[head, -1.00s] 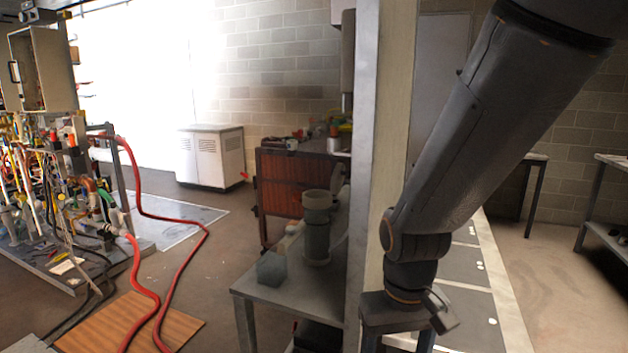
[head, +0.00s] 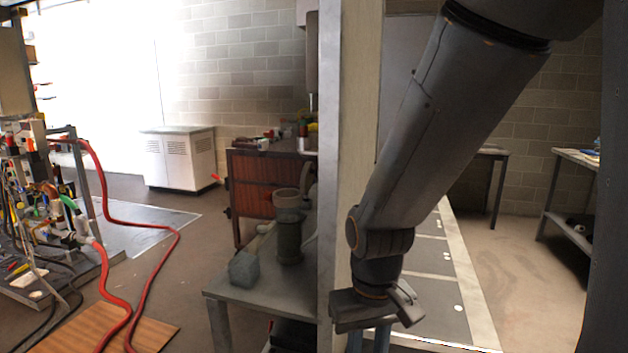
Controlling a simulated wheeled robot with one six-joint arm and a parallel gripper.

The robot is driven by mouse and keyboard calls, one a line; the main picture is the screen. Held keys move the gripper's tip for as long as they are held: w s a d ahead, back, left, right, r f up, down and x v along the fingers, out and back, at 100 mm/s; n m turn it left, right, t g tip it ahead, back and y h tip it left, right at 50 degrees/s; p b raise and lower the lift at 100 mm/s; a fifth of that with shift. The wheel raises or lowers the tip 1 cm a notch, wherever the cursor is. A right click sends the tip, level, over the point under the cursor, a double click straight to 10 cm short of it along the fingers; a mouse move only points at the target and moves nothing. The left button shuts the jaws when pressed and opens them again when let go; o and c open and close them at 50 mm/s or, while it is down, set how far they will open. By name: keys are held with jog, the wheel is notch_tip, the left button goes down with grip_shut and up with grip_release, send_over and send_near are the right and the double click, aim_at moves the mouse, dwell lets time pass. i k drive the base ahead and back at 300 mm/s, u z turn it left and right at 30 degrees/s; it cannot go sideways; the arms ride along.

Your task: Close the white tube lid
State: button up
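The upright grey-white tube (head: 289,243) stands on a small grey table, left of the pale pillar. A round lid-like piece (head: 308,178) shows behind its top right and appears raised; the pillar partly hides that area, so I cannot tell exactly how it is joined.
The pale pillar (head: 346,190) stands between my gripper and the tube in this view. A grey mallet (head: 244,267) lies beside the tube on the table (head: 235,293). Red hoses (head: 172,255) run across the floor at left. A white cabinet (head: 179,158) stands behind.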

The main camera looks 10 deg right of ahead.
aim_at(307, 178)
jog(key=k, duration=0.45)
jog(key=u, duration=1.25)
jog(key=i, duration=0.8)
jog(key=z, duration=1.65)
